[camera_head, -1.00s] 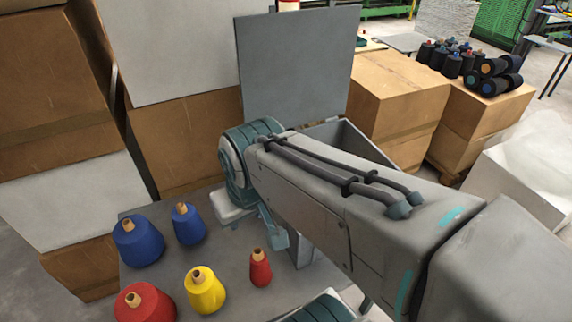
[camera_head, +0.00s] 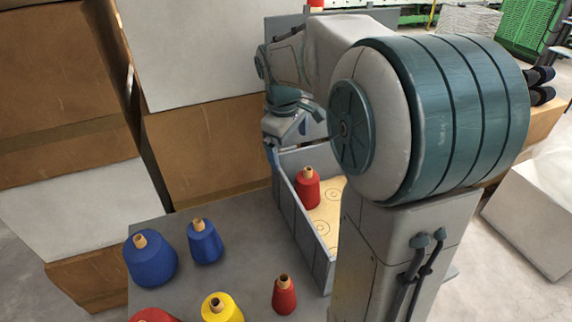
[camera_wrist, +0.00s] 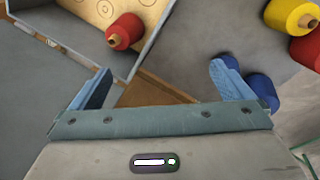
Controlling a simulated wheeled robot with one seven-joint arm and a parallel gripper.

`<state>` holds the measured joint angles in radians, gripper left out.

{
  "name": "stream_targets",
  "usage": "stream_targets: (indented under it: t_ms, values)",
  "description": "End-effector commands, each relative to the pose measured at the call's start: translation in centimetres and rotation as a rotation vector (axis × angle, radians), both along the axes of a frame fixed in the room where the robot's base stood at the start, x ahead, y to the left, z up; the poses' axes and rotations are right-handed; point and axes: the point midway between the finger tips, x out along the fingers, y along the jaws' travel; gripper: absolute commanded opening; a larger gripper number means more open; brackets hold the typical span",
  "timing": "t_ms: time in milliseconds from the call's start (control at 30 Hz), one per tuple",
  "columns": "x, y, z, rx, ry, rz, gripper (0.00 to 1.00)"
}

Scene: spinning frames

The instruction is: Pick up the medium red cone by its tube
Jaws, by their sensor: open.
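A red cone (camera_head: 307,188) with a tan tube stands upright in the grey-walled box and looks mid-sized among the red ones. It also shows in the wrist view (camera_wrist: 122,32), beyond my fingertips. A smaller red cone (camera_head: 284,296) stands on the grey table, and a larger red cone (camera_head: 153,315) is cut off at the bottom edge. My gripper (camera_wrist: 162,72) is open with nothing between its blue fingers. In the head view my gripper (camera_head: 292,130) is above the far end of the box, apart from the cone.
Blue cones (camera_head: 150,261) (camera_head: 205,241) and a yellow cone (camera_head: 221,308) stand on the grey table (camera_head: 240,270). The box (camera_head: 302,228) has a tan, ring-marked floor. Stacked cardboard boxes (camera_head: 200,145) rise behind. My arm hides the box's right side.

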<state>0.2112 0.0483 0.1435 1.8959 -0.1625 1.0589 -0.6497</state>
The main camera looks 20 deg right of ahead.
Motion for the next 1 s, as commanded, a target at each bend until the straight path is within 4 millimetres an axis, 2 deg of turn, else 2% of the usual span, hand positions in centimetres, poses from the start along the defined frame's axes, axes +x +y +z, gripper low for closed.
stream_targets:
  t_ms: [33,200,300,433,533,667,867,1000]
  values:
    - [1.9,-0.9,-1.5,-0.006,0.028,0.043,1.0]
    - [7.3,-3.9,-5.3,-0.024,0.112,0.219,1.0]
    - [10.1,-5.9,-8.0,-0.023,0.155,0.317,1.0]
    - [12.8,-8.3,-11.3,-0.014,0.199,0.423,1.0]
    - [14.2,-9.8,-13.3,-0.004,0.223,0.483,1.0]
    - [15.1,-11.0,-14.8,0.003,0.238,0.529,1.0]
    - [15.3,-11.5,-17.1,0.007,0.247,0.548,1.0]
    - [15.2,-11.8,-19.9,0.008,0.248,0.549,1.0]
